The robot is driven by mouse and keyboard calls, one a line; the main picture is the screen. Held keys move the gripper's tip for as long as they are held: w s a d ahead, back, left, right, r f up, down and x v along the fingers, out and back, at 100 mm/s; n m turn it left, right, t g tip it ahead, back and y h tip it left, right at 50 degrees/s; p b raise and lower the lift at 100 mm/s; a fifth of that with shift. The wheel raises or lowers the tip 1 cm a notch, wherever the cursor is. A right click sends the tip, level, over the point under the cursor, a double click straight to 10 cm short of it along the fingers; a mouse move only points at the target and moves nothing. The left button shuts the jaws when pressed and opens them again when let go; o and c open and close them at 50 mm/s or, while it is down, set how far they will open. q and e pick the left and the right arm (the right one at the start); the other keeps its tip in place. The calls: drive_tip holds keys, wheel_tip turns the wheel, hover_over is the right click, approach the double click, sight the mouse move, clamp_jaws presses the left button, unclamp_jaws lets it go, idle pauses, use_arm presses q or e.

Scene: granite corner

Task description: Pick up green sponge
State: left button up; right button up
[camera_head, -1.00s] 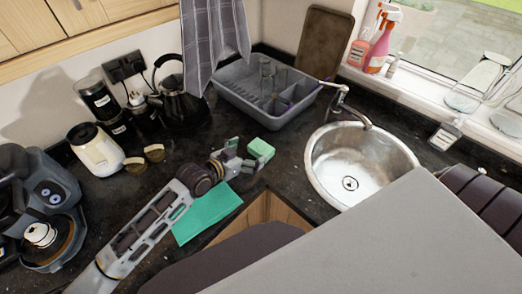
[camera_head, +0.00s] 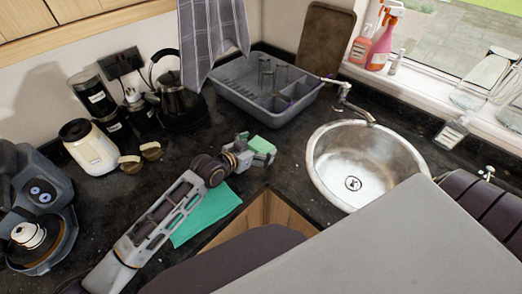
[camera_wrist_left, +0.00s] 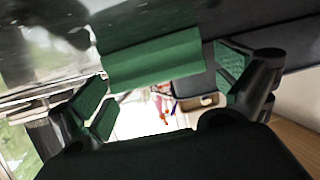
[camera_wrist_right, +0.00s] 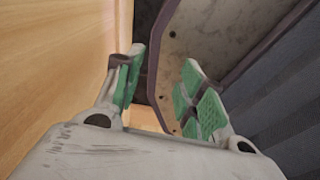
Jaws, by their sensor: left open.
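The green sponge (camera_head: 263,146) lies on the dark countertop, left of the sink. My left gripper (camera_head: 252,150) is at the sponge's left side, its jaws open. In the left wrist view the sponge (camera_wrist_left: 155,60) shows between the two spread fingers (camera_wrist_left: 163,85), with gaps on both sides. Whether a finger touches it I cannot tell. My right gripper (camera_wrist_right: 163,82) shows only in the right wrist view, open, with nothing between its fingers.
A teal cloth (camera_head: 207,213) lies under my left forearm. A grey dish rack (camera_head: 240,100) stands behind the sponge and the round metal sink (camera_head: 325,185) to its right. A wooden panel (camera_wrist_right: 60,60) is beside my right gripper.

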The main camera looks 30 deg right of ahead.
use_arm(q)
drive_tip(key=shift+d, duration=0.1)
use_arm(e)
drive_tip(key=shift+w+d, duration=0.1)
drive_tip(key=shift+d, duration=0.75)
use_arm(q)
drive_tip(key=c, duration=0.8)
drive_tip(key=shift+c, duration=0.4)
use_arm(e)
drive_tip(key=shift+a, duration=1)
